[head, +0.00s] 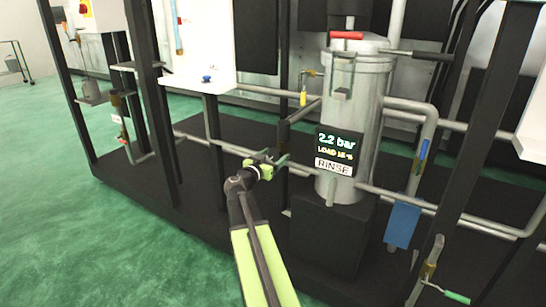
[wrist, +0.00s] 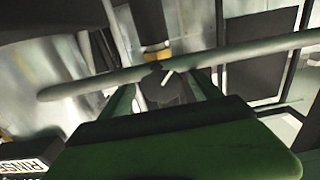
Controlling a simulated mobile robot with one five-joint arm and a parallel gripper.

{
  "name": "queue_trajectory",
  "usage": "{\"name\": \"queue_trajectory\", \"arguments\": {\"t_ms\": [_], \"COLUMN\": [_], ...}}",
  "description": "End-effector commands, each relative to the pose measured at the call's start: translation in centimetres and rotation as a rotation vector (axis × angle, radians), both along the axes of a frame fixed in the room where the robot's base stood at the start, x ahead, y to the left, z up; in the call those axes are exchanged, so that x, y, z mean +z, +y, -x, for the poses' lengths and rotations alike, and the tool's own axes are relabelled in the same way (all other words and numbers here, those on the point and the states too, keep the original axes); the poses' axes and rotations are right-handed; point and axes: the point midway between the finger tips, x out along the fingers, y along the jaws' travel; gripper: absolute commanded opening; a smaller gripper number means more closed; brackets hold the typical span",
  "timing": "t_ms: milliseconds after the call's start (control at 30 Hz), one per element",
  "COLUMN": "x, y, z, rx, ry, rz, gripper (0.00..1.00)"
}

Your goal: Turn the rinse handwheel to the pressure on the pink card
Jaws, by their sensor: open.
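The dark display (head: 340,149) on the upright metal tank reads 2.2 bar, with a smaller line under it that looks like LOAD 15 s. A white RINSE label (head: 334,167) sits just below, and part of it shows in the wrist view (wrist: 24,167). My gripper (head: 272,160) is open at the pipe left of the tank. In the wrist view a dark round part with a white mark (wrist: 168,88) lies between my green fingers; I cannot tell whether it is the handwheel or whether they touch it. No pink card is visible.
A grey pipe (wrist: 250,50) crosses in front of my fingers in the wrist view. A green-handled lever (head: 457,297) is at lower right. Black posts frame the skid; the green floor (head: 120,245) at left is clear.

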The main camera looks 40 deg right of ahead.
Motion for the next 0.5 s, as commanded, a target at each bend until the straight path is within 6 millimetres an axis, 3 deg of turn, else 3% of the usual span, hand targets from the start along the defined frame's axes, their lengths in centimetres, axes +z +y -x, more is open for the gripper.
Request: {"name": "queue_trajectory", "arguments": {"t_ms": [67, 500], "x": [0.00, 0.00], "y": [0.12, 0.29], "z": [-0.06, -0.19], "rx": [0.001, 0.003], "ry": [0.000, 0.000], "rz": [0.000, 0.000], "gripper": [0.70, 0.12]}}
